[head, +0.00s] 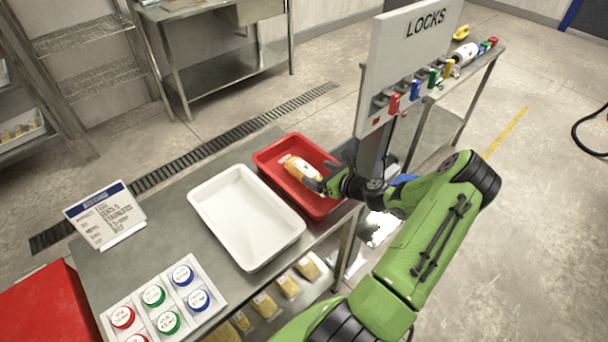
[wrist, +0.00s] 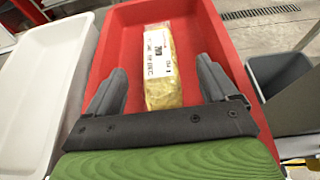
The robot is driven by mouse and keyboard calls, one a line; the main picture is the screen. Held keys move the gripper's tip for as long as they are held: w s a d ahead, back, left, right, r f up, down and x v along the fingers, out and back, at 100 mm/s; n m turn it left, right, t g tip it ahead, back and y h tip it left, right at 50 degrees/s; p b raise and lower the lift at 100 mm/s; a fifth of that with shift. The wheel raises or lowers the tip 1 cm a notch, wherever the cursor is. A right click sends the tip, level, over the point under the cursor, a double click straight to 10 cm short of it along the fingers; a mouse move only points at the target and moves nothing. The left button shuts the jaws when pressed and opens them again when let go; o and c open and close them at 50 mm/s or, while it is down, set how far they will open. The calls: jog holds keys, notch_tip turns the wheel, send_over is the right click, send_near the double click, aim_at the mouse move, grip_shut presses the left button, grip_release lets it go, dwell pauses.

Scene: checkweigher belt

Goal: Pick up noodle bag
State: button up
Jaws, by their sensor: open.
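The noodle bag (head: 302,167) is a clear bag with yellow contents and a white printed label. It lies in the red tray (head: 325,208) on the steel table. In the wrist view the noodle bag (wrist: 161,70) runs lengthwise away from me, its near end between or just beyond my fingers. My gripper (head: 322,180) is open over the red tray, and its dark fingers (wrist: 158,75) stand on either side of the bag. I cannot tell whether either finger touches it. My fingers hide part of the bag's near end in the head view.
An empty white tray (head: 247,217) stands left of the red one. Several round-labelled items (head: 168,300) and a sign (head: 104,214) are on the table. The LOCKS board (head: 405,60) rises close beside my arm. A grey bin (wrist: 278,75) stands at the right. More bags lie on a lower shelf.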

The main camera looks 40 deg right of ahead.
aim_at(308, 170)
jog(key=x, duration=0.5)
jog(key=shift+w+a+f, duration=0.1)
jog(key=shift+w, duration=0.05)
jog(key=shift+c, duration=0.7)
jog(key=c, duration=1.2)
notch_tip(308, 170, up, 10)
jog(key=p, duration=0.2)
jog(key=s+a+n+g+y, duration=0.1)
jog(key=a+n+g+y, duration=0.1)
jog(key=a, duration=0.8)
jog(key=s+a+n+g+y, duration=0.2)
jog(key=a+n+y, duration=0.2)
jog(key=a, duration=0.6)
jog(key=s+a+f+n+g+y, duration=0.1)
jog(key=a+n+y, duration=0.3)
jog(key=a, duration=0.6)
jog(key=shift+s+a+g, duration=0.15)
jog(key=shift+s+g, duration=0.35)
